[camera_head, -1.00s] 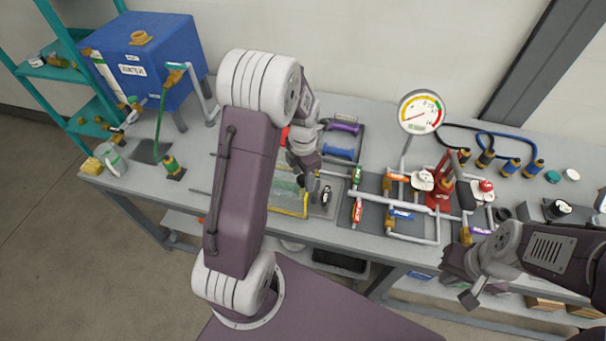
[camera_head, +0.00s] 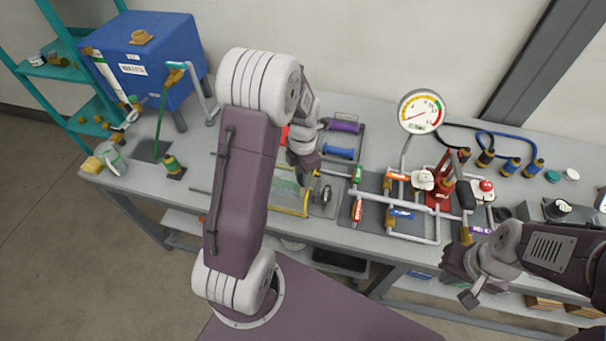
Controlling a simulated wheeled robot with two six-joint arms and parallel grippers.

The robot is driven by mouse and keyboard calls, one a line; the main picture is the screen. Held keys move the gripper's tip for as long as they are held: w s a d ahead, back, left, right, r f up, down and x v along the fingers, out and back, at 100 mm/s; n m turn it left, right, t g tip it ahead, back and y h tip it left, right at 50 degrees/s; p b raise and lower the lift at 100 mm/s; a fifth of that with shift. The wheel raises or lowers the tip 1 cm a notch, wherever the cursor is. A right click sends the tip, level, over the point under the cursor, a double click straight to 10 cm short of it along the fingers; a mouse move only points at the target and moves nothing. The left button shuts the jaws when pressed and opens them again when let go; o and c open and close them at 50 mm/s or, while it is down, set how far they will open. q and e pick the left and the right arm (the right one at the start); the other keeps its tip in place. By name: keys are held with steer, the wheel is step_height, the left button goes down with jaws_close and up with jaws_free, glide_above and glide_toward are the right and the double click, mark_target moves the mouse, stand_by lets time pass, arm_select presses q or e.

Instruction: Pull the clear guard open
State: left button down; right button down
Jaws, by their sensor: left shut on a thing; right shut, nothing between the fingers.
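The clear guard (camera_head: 288,203) is a see-through panel with yellow edging on the bench, left of the pipework. My arm hides its left part. My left gripper (camera_head: 304,183) reaches down from above and is shut at the guard's yellow right edge. Its fingertips are small and partly hidden, so the exact grip point is unclear. A dark knob (camera_head: 327,194) stands just right of the guard. My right gripper (camera_head: 466,288) is shut and empty, in front of the bench's front edge at the lower right.
A pipe assembly with coloured valves (camera_head: 401,213) and a round gauge (camera_head: 421,112) stands right of the guard. Behind it is a tray with purple and blue handled items (camera_head: 340,153). A blue tank (camera_head: 148,60) stands at the left.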

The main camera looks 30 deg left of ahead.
stand_by(0.8)
arm_select(q)
steer(key=s+a+p, duration=0.1)
steer(key=s+a, duration=0.1)
steer(key=a, duration=0.8)
steer(key=s+a+p, duration=0.1)
steer(key=s+a, duration=0.2)
steer(key=a, duration=0.8)
steer(key=shift+a, duration=0.3)
steer(key=c, duration=1)
jaws_free()
steer(key=shift+d, duration=0.1)
step_height(320, 180, up, 9)
steer(key=b, duration=0.1)
